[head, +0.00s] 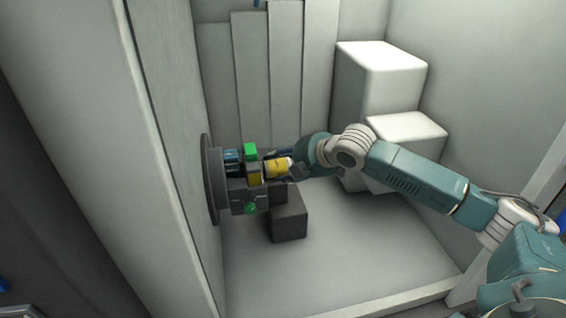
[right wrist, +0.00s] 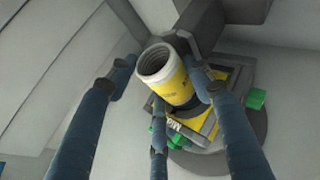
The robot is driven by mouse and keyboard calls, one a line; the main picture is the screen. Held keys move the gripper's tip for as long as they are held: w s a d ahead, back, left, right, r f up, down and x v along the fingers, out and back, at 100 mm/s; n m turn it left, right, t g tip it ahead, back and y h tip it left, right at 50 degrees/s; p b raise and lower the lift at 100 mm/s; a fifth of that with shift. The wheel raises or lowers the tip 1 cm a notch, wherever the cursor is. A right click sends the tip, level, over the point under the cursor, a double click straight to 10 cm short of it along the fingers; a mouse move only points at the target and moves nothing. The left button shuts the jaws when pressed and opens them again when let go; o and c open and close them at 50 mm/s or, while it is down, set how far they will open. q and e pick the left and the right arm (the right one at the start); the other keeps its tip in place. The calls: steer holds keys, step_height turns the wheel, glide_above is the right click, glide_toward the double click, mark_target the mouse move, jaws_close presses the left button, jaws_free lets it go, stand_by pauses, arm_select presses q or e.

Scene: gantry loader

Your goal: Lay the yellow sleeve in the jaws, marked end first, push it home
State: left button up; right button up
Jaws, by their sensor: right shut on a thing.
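The yellow sleeve (head: 275,169) lies at the mouth of the dark jaws (head: 243,197) on the round wall plate in the head view. My right gripper (head: 293,172) is shut on the sleeve from the right. In the right wrist view, the sleeve (right wrist: 176,87) sits between my blue fingers, with its ridged grey open end towards the camera. Dark print shows on its side. The jaws carry green blocks (head: 250,150) and yellow faces. The sleeve's far end is hidden, so I cannot tell how deep it sits or whether the mark is there. My left gripper is out of view.
A dark block (head: 288,218) stands just below and right of the jaws. White boxes (head: 380,85) stand at the back right, behind my right arm. The pale floor (head: 325,262) in front is clear. A wall (head: 165,130) closes the left side.

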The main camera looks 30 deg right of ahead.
mark_target(283, 173)
steer(key=shift+s+a+f+g, duration=0.1)
steer(key=shift+s+a+f, duration=0.1)
steer(key=shift+f, duration=0.3)
steer(key=shift+s+a+f+g, duration=0.1)
steer(key=shift+s+a+f, duration=0.05)
steer(key=shift+f, duration=0.3)
steer(key=shift+s+a+f+g, duration=0.1)
steer(key=shift+s+a+f, duration=0.1)
steer(key=shift+f, duration=0.3)
steer(key=o, duration=1.4)
steer(key=shift+d, duration=0.1)
steer(key=shift+c, duration=0.2)
steer(key=o, duration=0.4)
steer(key=shift+w+f, duration=0.15)
steer(key=shift+w, duration=0.05)
steer(key=shift+c, duration=0.2)
steer(key=shift+w+f, duration=0.1)
steer(key=shift+w, duration=0.2)
steer(key=shift+s+r, duration=0.2)
steer(key=shift+s, duration=0.05)
steer(key=shift+w+d, duration=0.1)
steer(key=shift+w, duration=0.05)
